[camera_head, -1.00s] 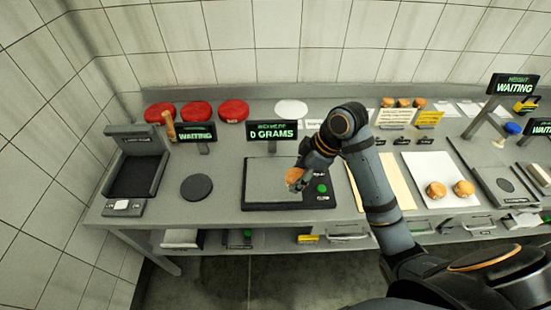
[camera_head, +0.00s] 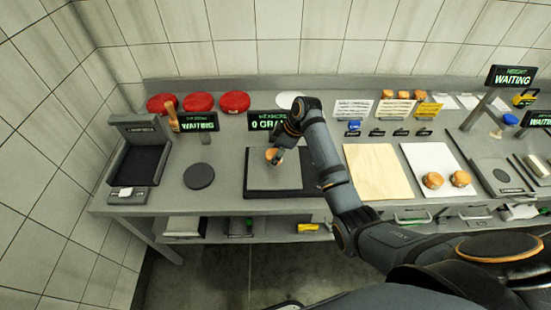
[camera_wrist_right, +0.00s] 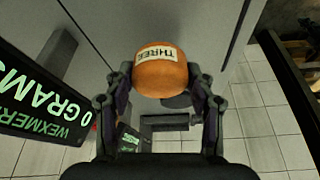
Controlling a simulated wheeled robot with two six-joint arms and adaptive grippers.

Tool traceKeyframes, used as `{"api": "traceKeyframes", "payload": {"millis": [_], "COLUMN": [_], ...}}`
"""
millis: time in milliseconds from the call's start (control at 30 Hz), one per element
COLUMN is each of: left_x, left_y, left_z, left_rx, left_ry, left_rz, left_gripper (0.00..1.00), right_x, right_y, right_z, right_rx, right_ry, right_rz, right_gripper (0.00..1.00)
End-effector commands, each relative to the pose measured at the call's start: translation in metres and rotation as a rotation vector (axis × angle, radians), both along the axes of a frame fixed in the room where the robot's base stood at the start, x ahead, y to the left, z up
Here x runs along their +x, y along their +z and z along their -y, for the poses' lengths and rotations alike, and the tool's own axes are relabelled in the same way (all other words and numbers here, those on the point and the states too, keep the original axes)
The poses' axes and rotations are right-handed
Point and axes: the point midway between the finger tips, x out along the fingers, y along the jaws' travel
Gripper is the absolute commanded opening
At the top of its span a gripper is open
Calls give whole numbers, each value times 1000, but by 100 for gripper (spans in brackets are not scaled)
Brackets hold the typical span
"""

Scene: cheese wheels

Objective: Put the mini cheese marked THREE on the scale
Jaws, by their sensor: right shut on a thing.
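The mini cheese (camera_head: 273,155) is a small orange round with a pale label; in the right wrist view the cheese (camera_wrist_right: 160,78) shows the word THREE. My right gripper (camera_head: 279,153) is shut on it, one finger on each side. It holds the cheese over the grey plate of the scale (camera_head: 270,178). I cannot tell whether the cheese touches the plate. The scale's display (camera_head: 268,121) is partly hidden by my arm; in the right wrist view the display (camera_wrist_right: 40,100) reads 0 GRAMS. My left gripper is not in view.
Two other mini cheeses (camera_head: 433,180) sit on a white board right of a wooden board (camera_head: 378,172). Several more (camera_head: 403,94) stand at the back. Red cheese wheels (camera_head: 198,102) are at back left. A dark disc (camera_head: 199,176) lies left of the scale.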

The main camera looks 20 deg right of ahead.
Motion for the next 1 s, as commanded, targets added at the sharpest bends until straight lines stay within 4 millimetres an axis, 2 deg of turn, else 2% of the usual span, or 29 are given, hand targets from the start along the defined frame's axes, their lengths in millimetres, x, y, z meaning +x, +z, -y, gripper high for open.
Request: {"api": "traceKeyframes", "payload": {"millis": [100,200,567,600,700,733,1000], "left_x": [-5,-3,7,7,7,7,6], "left_y": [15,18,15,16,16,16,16], "left_z": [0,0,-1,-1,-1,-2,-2], "left_rx": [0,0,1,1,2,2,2], "left_ry": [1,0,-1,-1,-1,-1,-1], "left_rz": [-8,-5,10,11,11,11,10], "left_gripper": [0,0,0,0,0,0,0], "right_x": [-1,0,0,0,0,0,0], "right_y": [-16,-27,-34,-34,-33,-33,-33], "right_z": [0,0,0,0,0,0,0], "right_rx": [0,0,-1,-1,-1,-1,-1], "right_ry": [-1,0,-1,-1,-1,-1,-1], "right_rz": [-7,-2,-1,-1,-1,-1,-1], "right_gripper": [22,22,22,61,74,78,78]}}
